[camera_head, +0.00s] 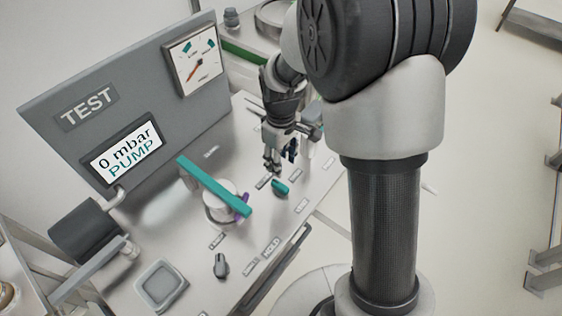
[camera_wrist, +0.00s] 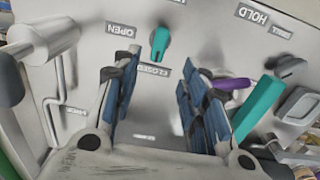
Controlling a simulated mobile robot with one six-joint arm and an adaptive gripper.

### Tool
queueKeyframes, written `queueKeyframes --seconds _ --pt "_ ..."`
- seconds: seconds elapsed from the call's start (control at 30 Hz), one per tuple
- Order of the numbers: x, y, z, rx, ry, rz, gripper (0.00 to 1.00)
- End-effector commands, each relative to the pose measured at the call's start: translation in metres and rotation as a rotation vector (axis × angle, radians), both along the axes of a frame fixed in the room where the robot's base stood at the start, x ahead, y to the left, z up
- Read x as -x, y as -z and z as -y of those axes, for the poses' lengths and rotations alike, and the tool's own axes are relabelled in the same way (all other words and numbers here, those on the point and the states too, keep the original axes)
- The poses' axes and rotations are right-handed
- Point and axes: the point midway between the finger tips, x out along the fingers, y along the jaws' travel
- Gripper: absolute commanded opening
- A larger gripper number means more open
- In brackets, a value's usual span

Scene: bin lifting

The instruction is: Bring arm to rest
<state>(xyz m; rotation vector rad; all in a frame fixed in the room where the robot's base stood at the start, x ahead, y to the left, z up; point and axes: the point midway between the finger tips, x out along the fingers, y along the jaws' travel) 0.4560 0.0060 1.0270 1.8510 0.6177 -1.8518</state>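My gripper (camera_head: 280,160) hangs from my arm over the sloped grey panel (camera_head: 310,180) in the head view. In the wrist view my gripper (camera_wrist: 158,90) shows two blue-padded fingers spread apart, with only bare panel between them. A small teal knob (camera_head: 281,187) is close to the fingertips in the head view. In the wrist view the teal knob (camera_wrist: 159,43) lies beyond the fingers, between the OPEN and CLOSED labels. I cannot tell from these frames whether any finger touches the knob.
A long teal bar (camera_head: 212,185) sits across a white cylinder (camera_head: 219,209) with a purple part (camera_head: 240,205), left of my gripper. A grey knob (camera_head: 221,265) and a square pad (camera_head: 160,285) lie nearer. An upright TEST board (camera_head: 140,75) reads "0 mbar PUMP".

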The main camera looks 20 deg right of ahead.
Motion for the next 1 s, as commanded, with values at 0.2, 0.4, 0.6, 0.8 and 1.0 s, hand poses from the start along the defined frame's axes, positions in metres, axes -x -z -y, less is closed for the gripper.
queueKeyframes --seconds 0.2,0.4,0.6,0.8,1.0 --pt "0.0 0.0 0.0 0.0 0.0 0.0 0.4" --pt "0.001 -0.003 0.0 0.0 0.005 0.005 0.4" --pt "0.021 -0.055 0.001 -0.004 0.09 0.068 0.4" --pt "0.073 -0.125 0.004 -0.023 0.255 0.172 0.4" --pt "0.136 -0.169 0.005 -0.058 0.421 0.273 0.4"
